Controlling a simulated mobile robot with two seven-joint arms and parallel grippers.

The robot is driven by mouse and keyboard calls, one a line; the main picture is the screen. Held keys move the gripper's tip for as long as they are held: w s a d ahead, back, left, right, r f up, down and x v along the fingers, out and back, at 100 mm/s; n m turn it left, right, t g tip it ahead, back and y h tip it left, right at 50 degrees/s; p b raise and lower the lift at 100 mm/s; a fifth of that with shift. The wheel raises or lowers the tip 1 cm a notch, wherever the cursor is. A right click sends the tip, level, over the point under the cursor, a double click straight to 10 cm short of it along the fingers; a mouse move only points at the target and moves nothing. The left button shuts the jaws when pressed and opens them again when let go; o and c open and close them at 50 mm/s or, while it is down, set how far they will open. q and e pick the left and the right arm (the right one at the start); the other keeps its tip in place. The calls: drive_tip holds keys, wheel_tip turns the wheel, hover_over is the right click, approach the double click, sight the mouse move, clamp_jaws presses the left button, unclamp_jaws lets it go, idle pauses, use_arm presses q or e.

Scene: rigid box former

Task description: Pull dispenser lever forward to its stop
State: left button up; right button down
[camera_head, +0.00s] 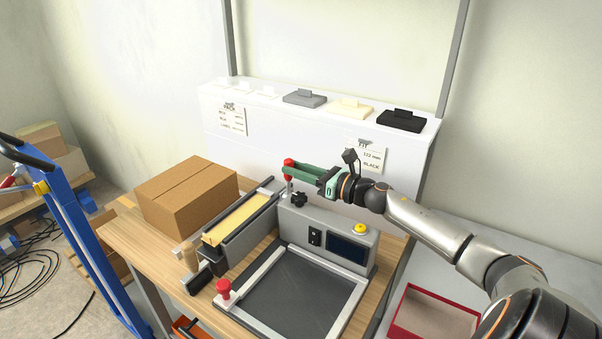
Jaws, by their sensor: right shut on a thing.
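The dispenser lever (289,163) has a red knob on a short upright stem, at the back left of the grey machine. My right gripper (291,170), with green fingers, reaches in from the right and is shut on the lever near its knob. The fingers hide part of the stem. The dispenser (240,232) is a long dark trough holding a strip of yellowish material, left of the machine. My left gripper is not in view.
The grey control box (325,237) has a dark screen and a yellow button. In front lies a flat framed bed (300,296) with another red knob (223,287). A cardboard box (186,196) stands left, a red-edged tray (435,315) right. A blue trolley (75,220) is far left.

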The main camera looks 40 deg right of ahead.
drive_tip(key=shift+s+a+f+n+b, duration=0.1)
drive_tip(key=shift+s+a+n+b, duration=0.1)
drive_tip(key=shift+a+n+b, duration=0.45)
drive_tip(key=shift+s+a+n+b, duration=0.15)
drive_tip(key=shift+a+n+b, duration=0.25)
drive_tip(key=shift+n, duration=0.35)
drive_tip(key=c, duration=0.6)
unclamp_jaws()
drive_tip(key=shift+c, duration=0.2)
drive_tip(key=v, duration=1.2)
drive_tip(key=shift+s+b, duration=0.25)
drive_tip(key=shift+b, duration=0.05)
drive_tip(key=shift+c, duration=0.3)
